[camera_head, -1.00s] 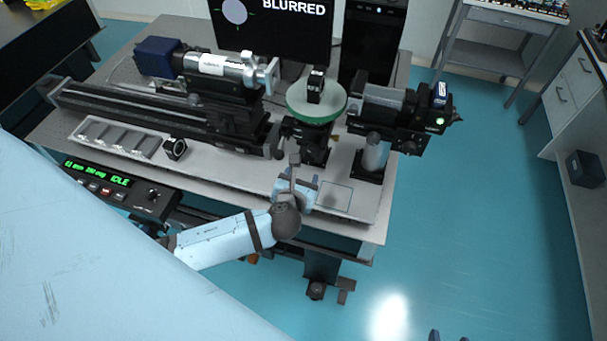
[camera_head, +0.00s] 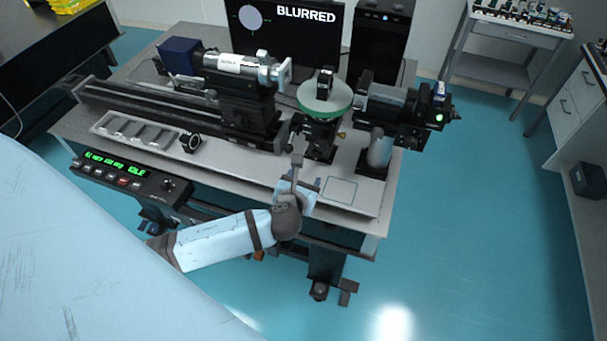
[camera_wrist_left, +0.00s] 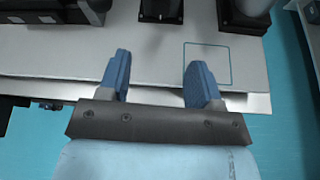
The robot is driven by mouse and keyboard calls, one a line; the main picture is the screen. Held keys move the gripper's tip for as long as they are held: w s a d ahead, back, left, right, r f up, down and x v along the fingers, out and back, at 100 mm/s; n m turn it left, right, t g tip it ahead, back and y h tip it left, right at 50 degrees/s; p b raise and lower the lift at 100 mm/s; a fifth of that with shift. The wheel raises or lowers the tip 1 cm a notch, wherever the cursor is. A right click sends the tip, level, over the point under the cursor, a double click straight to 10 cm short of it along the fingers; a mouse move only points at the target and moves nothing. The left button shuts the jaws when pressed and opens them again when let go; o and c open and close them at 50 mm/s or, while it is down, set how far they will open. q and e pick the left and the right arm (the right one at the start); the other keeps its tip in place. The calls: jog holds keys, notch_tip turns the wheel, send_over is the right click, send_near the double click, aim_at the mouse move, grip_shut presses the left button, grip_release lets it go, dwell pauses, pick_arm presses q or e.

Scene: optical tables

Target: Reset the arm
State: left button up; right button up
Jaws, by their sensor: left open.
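My left arm reaches in from the left in the head view, and its gripper (camera_head: 297,170) is over the front edge of the optical table (camera_head: 362,226). In the left wrist view the two blue fingers of the left gripper (camera_wrist_left: 160,78) stand apart with nothing between them. Beyond them lies bare table top with a thin outlined square (camera_wrist_left: 207,64), empty, to the right. The square also shows in the head view (camera_head: 340,190). The right gripper is in neither view.
A monitor (camera_head: 295,40) reads BLURRED. Floor at right is clear.

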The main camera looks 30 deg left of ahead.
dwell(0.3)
pick_arm(q)
jog(key=s+d+f+n+h, duration=0.2)
jog(key=s+n, duration=0.3)
jog(key=n, duration=0.5)
jog(key=s+d+f+n+g+h, duration=0.1)
jog(key=s+d+f+n+h, duration=0.1)
jog(key=s+n, duration=0.4)
jog(key=s+d+f+n+g+h, duration=0.1)
jog(key=s+d+f+n+h, duration=0.2)
jog(key=n, duration=1.3)
jog(key=shift+s+d+f, duration=0.25)
jog(key=shift+s+f, duration=1.15)
jog(key=shift+f, duration=0.1)
